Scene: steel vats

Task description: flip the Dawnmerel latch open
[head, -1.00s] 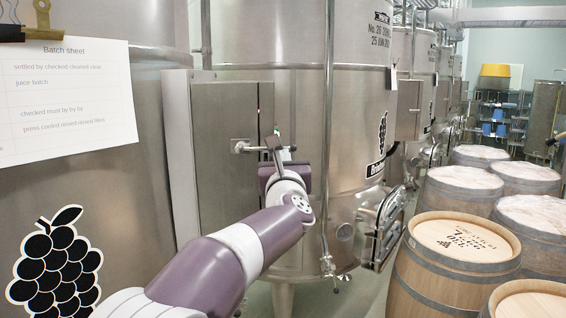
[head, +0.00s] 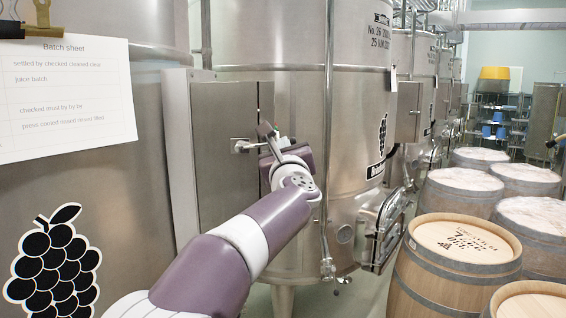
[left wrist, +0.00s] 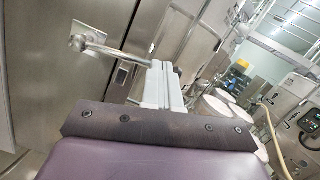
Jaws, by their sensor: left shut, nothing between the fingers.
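My right gripper is not in view.
A hatch (head: 383,230) sits low on the vat. Wooden barrels (head: 458,270) fill the right side. A batch sheet (head: 65,95) hangs at the left.

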